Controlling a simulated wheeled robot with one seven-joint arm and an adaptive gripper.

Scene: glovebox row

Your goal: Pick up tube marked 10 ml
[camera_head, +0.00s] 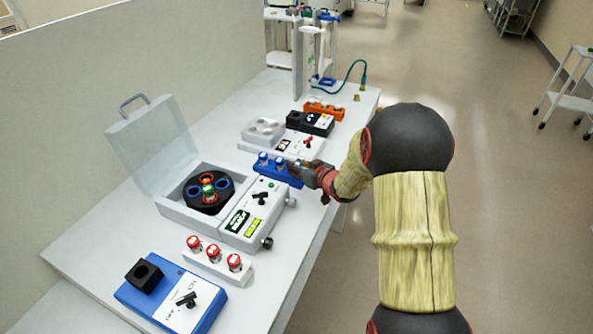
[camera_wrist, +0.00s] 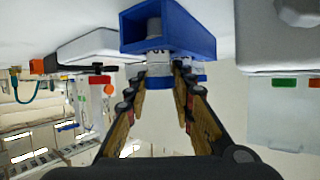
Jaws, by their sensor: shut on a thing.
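A blue rack (camera_head: 270,173) stands on the bench beyond the centrifuge, with blue-and-white capped tubes (camera_head: 263,157) upright in it. My gripper (camera_head: 303,171) is at the rack's right end and in the wrist view (camera_wrist: 159,75) its two fingers are closed around a tube (camera_wrist: 158,69) with a blue cap. The wrist view is upside down, and the held tube's other end is still within the blue rack (camera_wrist: 185,42). Another tube's cap shows partly behind my right finger. No 10 ml marking can be read on any tube.
The open centrifuge (camera_head: 180,215) has its clear lid (camera_head: 155,140) raised. A white rack of red-capped tubes (camera_head: 215,262) and a blue device (camera_head: 165,300) stand nearer. A grey tray (camera_head: 262,131), a black device (camera_head: 312,122) and an orange rack (camera_head: 325,109) stand behind.

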